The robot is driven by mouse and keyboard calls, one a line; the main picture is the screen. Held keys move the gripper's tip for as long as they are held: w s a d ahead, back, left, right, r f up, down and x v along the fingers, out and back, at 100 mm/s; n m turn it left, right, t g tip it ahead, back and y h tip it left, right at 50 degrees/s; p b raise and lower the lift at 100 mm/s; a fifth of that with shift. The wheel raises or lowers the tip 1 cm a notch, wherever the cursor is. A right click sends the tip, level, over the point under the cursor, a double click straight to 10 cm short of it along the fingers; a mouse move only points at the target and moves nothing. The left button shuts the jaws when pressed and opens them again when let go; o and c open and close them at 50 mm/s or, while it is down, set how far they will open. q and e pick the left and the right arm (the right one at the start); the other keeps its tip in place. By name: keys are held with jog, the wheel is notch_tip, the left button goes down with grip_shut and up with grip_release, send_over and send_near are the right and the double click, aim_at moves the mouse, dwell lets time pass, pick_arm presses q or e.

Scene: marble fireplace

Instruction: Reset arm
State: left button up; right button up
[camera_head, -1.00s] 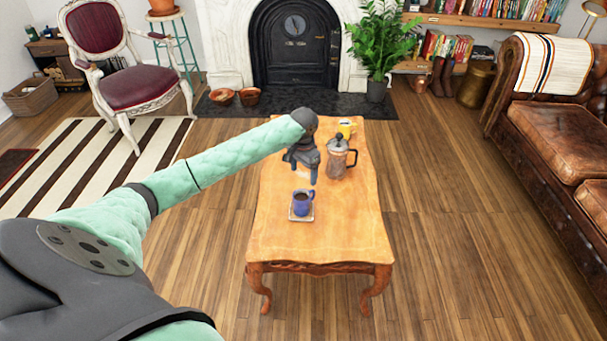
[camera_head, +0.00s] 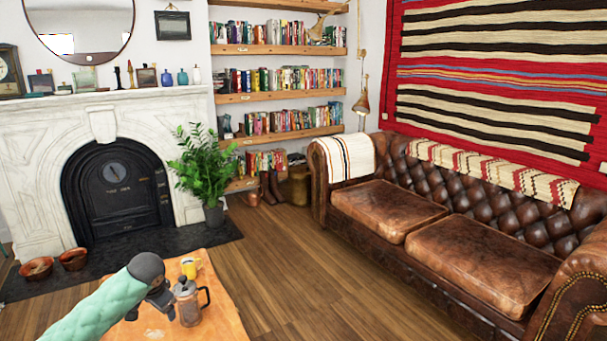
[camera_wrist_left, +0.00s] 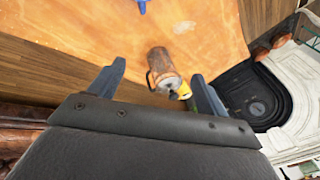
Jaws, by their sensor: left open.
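My left arm reaches in from the lower left of the head view, over the wooden coffee table (camera_head: 222,308). My left gripper (camera_head: 160,300) is beside the glass-and-metal coffee press (camera_head: 187,306), partly hidden by its own wrist. In the left wrist view, the gripper (camera_wrist_left: 158,72) has its two fingers wide apart. The press (camera_wrist_left: 160,62) shows between them, with no finger seen closed on it. A yellow mug (camera_head: 191,267) stands behind the press. A bit of a blue object (camera_wrist_left: 141,5) shows at the top edge of the wrist view. My right gripper is not in view.
A brown leather sofa (camera_head: 470,262) stands at the right. A marble fireplace (camera_head: 35,140) and a potted plant (camera_head: 203,165) are at the back left. Two bowls (camera_head: 72,259) sit on the dark hearth. Bare wooden floor (camera_head: 280,258) lies between table and sofa.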

pick_arm(q)
jog(key=s+d+r+t+h+p, duration=0.1)
jog(key=s+d+t, duration=0.1)
jog(key=s+d, duration=0.55)
jog(key=s+d+r+t+h+p, duration=0.15)
jog(key=s+d, duration=0.25)
jog(key=d, duration=0.6)
jog(key=s+d+f+n+g+p, duration=0.1)
jog(key=s+d+f+p, duration=0.1)
jog(key=s, duration=0.9)
jog(key=s+d+f+n+g+h+p, duration=0.1)
jog(key=s+d+f, duration=0.3)
jog(key=s, duration=0.7)
jog(key=s+d+f+g+p, duration=0.2)
jog(key=s+f, duration=0.4)
jog(key=s, duration=0.5)
jog(key=shift+s+d+n+g+p, duration=0.25)
jog(key=shift+d+n+g+p, duration=0.15)
jog(key=shift+d+g, duration=0.35)
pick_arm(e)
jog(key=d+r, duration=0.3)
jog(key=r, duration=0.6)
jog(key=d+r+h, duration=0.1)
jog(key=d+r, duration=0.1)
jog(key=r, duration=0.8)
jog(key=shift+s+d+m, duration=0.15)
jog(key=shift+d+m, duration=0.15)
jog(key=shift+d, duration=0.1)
